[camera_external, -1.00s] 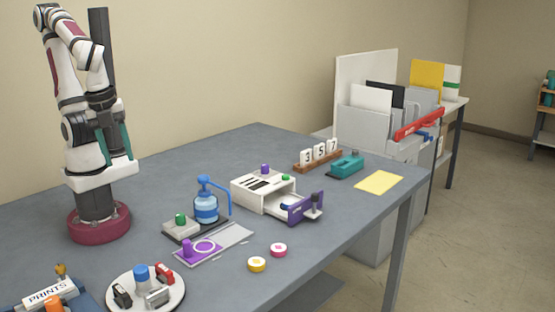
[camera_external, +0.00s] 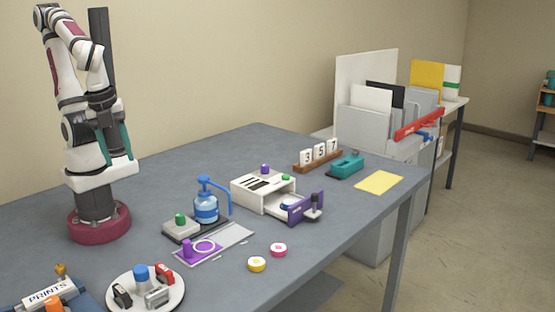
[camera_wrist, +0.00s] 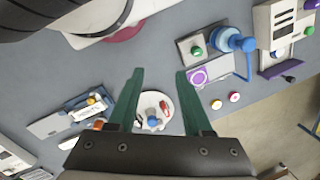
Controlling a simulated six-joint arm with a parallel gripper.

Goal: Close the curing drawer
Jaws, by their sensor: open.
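The curing drawer (camera_external: 303,207) has a purple front with a dark knob. It stands pulled out of the white box unit (camera_external: 262,188), on the side toward the table's front edge. Something pale and blue shows inside it. In the wrist view the white unit (camera_wrist: 276,22) is at the top right, with the purple drawer front (camera_wrist: 281,69) below it. My gripper (camera_wrist: 157,72) has its two green fingers spread wide with nothing between them. In the external view my gripper (camera_external: 117,150) hangs close to my base at the left, well away from the drawer.
A blue pump bottle (camera_external: 206,204) stands left of the unit, with a purple pad (camera_external: 196,250) in front. Yellow and pink discs (camera_external: 257,264) lie before the drawer. A teal stapler-like tool (camera_external: 346,167) and number blocks (camera_external: 320,152) are behind. A round tray (camera_external: 146,297) is front left.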

